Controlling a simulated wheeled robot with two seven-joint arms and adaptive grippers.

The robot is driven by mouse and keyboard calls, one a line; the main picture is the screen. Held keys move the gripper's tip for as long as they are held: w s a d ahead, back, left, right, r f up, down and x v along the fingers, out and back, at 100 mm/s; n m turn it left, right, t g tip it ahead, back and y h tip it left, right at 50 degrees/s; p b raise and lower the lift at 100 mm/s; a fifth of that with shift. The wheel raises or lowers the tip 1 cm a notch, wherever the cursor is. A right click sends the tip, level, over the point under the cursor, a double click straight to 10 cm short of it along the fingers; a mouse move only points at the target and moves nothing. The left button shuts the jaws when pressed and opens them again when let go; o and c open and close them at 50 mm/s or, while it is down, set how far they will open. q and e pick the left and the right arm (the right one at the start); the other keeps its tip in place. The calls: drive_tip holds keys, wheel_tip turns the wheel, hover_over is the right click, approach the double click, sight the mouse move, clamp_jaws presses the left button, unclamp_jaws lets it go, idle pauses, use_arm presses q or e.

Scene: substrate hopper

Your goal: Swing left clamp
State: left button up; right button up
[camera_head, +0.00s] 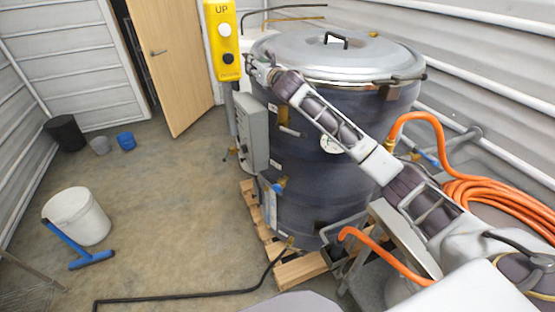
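A large dark drum-shaped hopper (290,215) with a domed silvery lid (300,55) stands right of the middle. A clamp (402,79) shows on the right side of the lid's rim. My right arm reaches from the lower right across the front of the hopper. Its gripper (258,70) is at the left side of the lid's rim. It covers the place there, so I cannot make out the left clamp or whether the fingers touch anything. The fingers are too small and dark to tell whether they are open. My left gripper is not in view.
A yellow "UP" pendant (223,45) hangs just left of the gripper, above a grey control box (251,130). The hopper stands on a wooden pallet (300,270). An orange hose (500,195) lies at right. A white bucket (78,217) and blue squeegee (92,260) are on the left floor.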

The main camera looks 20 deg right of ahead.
drive_tip(key=shift+s+d+b, duration=1.1)
drive_tip(key=shift+s+b, duration=0.05)
drive_tip(key=shift+s, duration=5.75)
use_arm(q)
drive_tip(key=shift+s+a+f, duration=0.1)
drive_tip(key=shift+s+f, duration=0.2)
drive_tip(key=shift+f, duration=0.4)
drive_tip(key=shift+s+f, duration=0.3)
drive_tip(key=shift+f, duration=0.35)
use_arm(e)
drive_tip(key=s+a+f+m+g, duration=0.1)
drive_tip(key=f+m, duration=0.5)
drive_tip(key=f, duration=0.7)
drive_tip(key=s+a+f+m+g, duration=0.1)
drive_tip(key=s+f+m+g, duration=0.3)
drive_tip(key=f, duration=0.9)
drive_tip(key=shift+s+a+m+h, duration=0.4)
drive_tip(key=shift+s+m, duration=0.4)
drive_tip(key=shift+m, duration=0.8)
